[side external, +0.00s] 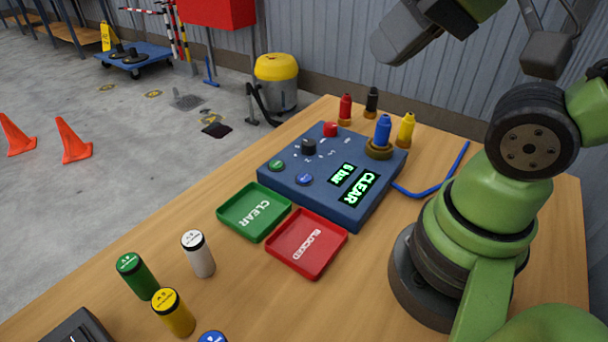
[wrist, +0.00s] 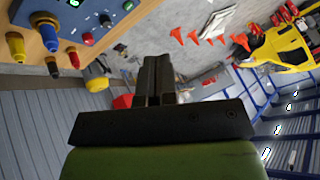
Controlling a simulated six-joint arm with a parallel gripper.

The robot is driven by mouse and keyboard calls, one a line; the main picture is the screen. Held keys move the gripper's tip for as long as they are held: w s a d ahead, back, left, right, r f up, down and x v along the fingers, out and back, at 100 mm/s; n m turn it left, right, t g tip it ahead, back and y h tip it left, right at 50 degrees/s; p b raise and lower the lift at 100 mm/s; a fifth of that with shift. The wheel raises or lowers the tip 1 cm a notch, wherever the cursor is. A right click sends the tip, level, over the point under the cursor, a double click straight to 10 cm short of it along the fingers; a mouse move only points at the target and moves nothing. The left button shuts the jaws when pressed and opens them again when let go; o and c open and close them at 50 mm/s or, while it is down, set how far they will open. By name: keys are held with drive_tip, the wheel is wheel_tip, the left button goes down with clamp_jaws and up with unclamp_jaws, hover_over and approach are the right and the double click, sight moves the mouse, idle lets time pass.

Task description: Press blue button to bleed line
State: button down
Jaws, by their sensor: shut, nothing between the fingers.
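The blue button (side external: 305,179) sits near the front edge of the blue console (side external: 345,205) on the wooden table, beside a green button (side external: 277,165). The console's lit displays (side external: 357,184) read "CLEAR" and a bar value. A blue cylinder (side external: 383,130) stands upright in a brass-coloured socket at the console's corner. My gripper (wrist: 158,65) shows in the wrist view with its fingers together and nothing between them. It is apart from the console, which is at the upper left there. I cannot make out the blue button clearly in the wrist view.
A green tray (side external: 228,220) and a red tray (side external: 280,262) lie before the console. Red (side external: 345,108), black (side external: 371,100) and yellow (side external: 405,128) fittings stand behind it. A black knob (side external: 308,146) and red knob (side external: 331,129) rise from it. Several cylinders stand at front left.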

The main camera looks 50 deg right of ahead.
drive_tip(key=m+y, duration=0.3)
drive_tip(key=m, duration=3.1)
hover_over(306, 175)
wheel_tip(306, 175, down, 16)
drive_tip(key=shift+f, duration=0.15)
drive_tip(key=shift+f, duration=4.25)
